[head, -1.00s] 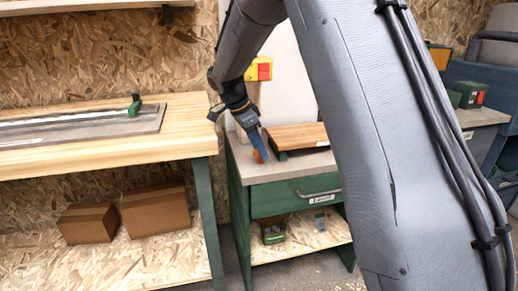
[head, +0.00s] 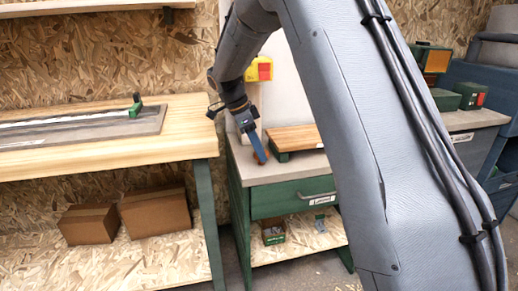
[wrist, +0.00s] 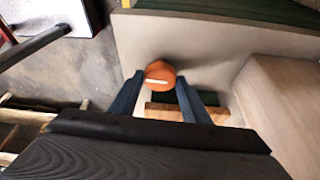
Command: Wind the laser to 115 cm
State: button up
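An orange knob (wrist: 160,75) with a white mark shows in the wrist view, between and just beyond the fingertips of my gripper (wrist: 159,77). The fingers are apart, one on each side, with narrow gaps; I cannot tell if either touches. In the head view my gripper (head: 257,149) points down over the grey-topped green cabinet (head: 290,170), and its fingers partly cover the orange knob (head: 260,157). I cannot identify the laser for sure, and no distance reading is legible.
A wood-topped green block (head: 297,137) lies right of the knob. A yellow box with a red part (head: 259,70) is behind my gripper. A wooden bench (head: 100,155) on the left carries a grey plate with a green clamp (head: 135,105). Cardboard boxes (head: 155,212) sit below it.

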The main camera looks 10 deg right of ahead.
jog(key=shift+o, duration=0.2)
jog(key=v, duration=0.7)
jog(key=shift+a+r, duration=0.25)
jog(key=shift+r, duration=0.1)
